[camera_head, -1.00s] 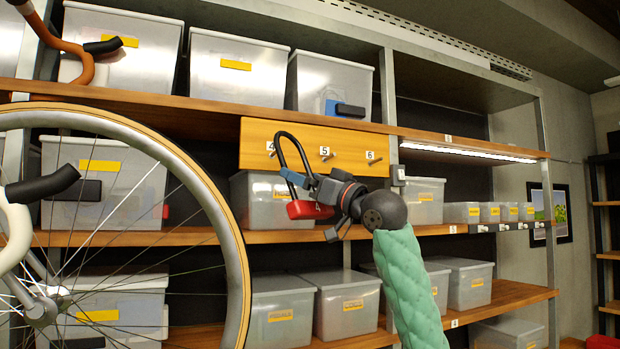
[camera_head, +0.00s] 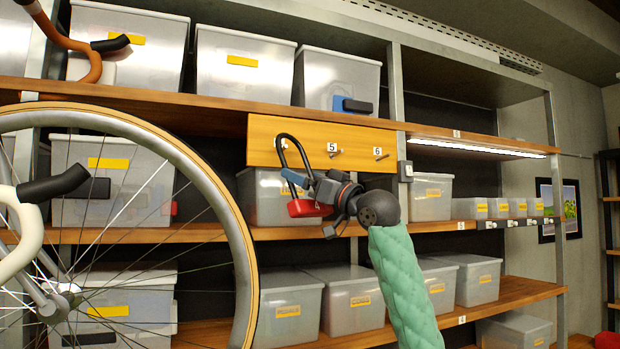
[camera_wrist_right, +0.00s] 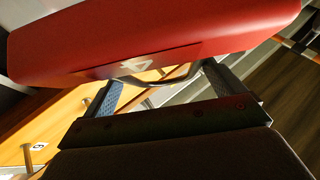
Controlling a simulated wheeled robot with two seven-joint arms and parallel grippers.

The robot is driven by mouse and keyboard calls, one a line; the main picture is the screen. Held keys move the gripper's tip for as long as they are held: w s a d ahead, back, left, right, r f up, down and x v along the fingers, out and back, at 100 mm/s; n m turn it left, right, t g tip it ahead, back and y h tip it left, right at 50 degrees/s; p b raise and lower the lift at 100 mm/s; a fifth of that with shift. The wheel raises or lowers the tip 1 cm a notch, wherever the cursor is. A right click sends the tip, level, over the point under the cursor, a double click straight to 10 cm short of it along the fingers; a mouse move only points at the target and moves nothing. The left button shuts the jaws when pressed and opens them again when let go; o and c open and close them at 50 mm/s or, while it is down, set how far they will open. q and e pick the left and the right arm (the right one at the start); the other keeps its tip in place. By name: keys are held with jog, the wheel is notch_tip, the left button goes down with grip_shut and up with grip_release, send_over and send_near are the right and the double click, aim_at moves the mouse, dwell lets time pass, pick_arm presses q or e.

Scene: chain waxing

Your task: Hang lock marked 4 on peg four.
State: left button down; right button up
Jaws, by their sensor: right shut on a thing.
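The lock (camera_head: 307,208) has a red body and a tall black U-shaped shackle, which points up. My right gripper (camera_head: 314,187) is shut on it and holds it in the air in front of the shelf. In the right wrist view the red body (camera_wrist_right: 150,40) fills the top and carries an upside-down 4. The wooden peg board (camera_head: 262,150) is behind the shackle. The shackle's top overlaps the board's left part, where a white label partly shows; peg four cannot be made out clearly. My left gripper is out of view.
Peg five (camera_head: 335,154) and peg six (camera_head: 382,156) stick out of the board, both empty. A clear bin (camera_head: 262,200) sits on the shelf below the board. A bicycle wheel (camera_head: 245,270) stands at the left, close to the lock.

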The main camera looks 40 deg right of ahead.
jog(key=shift+w+d, duration=0.1)
jog(key=shift+w, duration=0.25)
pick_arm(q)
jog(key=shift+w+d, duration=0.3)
pick_arm(e)
jog(key=w, duration=0.1)
jog(key=w+f, duration=0.1)
jog(key=w, duration=0.1)
jog(key=shift+d+f, duration=0.25)
jog(key=shift+d, duration=0.1)
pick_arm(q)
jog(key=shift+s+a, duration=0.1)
